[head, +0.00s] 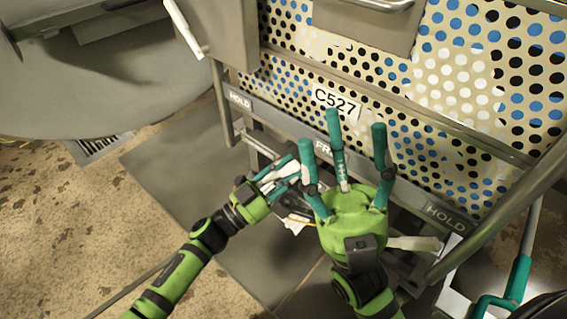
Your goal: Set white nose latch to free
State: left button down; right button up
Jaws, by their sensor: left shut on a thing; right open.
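My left gripper (279,172) is shut on a pale part low at the front of the cart, just below the label bar (283,122). This looks like the white nose latch, but the teal fingers hide most of it. The bar reads HOLD at its left end, a partly covered word starting "FR" in the middle, and HOLD at its right end. The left gripper is between the left HOLD and the middle word. My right gripper (350,135) is open and empty, its fingers spread upward before the middle word. An off-white bar (413,243) sticks out right of the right hand.
The cart's perforated panel (400,110), with blue and black dots and a C527 plate (335,103), stands behind both grippers. A grey round door (100,90) is at upper left. A teal-handled tool (517,280) is at lower right. Open floor (70,230) lies at left.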

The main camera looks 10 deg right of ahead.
pick_arm(q)
jog(key=shift+s+d+f+m, duration=0.15)
jog(key=shift+s+d+m, duration=0.1)
jog(key=shift+m, duration=0.25)
jog(key=shift+f, duration=0.1)
jog(key=c, duration=0.8)
grip_release()
jog(key=shift+c, duration=0.2)
jog(key=shift+a+f, duration=0.1)
jog(key=shift+a, duration=0.05)
jog(key=v, duration=1.1)
jog(key=shift+a, duration=0.4)
jog(key=shift+s, duration=0.1)
